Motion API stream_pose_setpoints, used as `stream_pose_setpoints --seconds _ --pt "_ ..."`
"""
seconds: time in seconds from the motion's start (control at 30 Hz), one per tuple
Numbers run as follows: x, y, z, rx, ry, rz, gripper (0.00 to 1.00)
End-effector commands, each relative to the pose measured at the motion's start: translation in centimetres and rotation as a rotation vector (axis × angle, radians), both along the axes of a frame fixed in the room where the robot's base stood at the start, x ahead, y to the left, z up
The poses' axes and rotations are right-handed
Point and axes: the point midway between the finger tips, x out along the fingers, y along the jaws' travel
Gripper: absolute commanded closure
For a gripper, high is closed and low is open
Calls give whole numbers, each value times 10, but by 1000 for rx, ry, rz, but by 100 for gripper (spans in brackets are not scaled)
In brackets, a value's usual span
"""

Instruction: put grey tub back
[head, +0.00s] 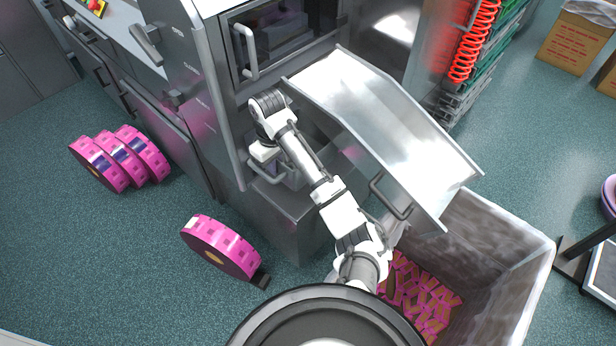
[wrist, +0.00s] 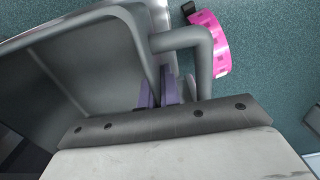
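The grey tub (head: 292,176) sits low in the front of the steel machine, under the chute, with its handle facing out. In the wrist view the tub (wrist: 85,60) fills the left side, and its inside looks empty where it shows. Its grey looped handle (wrist: 203,50) stands at the centre top. My gripper (head: 268,165) is at the handle side of the tub. Its purple fingers (wrist: 159,92) are close together beside the tub's rim and the handle. The gripper's body hides their lower part, and I cannot tell whether they are clamped on it.
A steel chute (head: 385,110) slopes above and right of my arm into a large bin (head: 505,265) holding pink packs. A pink film roll (head: 222,246) lies on the floor at front left, with several more (head: 118,158) farther left. Floor between them is clear.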

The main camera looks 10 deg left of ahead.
Motion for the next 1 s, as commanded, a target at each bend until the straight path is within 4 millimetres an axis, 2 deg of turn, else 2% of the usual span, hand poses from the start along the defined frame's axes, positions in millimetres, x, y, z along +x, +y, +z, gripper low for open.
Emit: stream_pose_setpoints --seconds 0.07,0.23,0.47,0.7,0.8,1.0 --pt "-1 3 -6 1 1 7 100" --pt "-1 3 -37 2 3 8 100" --pt "0 2 -56 0 0 7 100" --pt "0 2 -92 -1 1 6 100" --pt "0 2 -99 -1 -1 6 100" --pt "0 2 -99 0 -1 7 100"
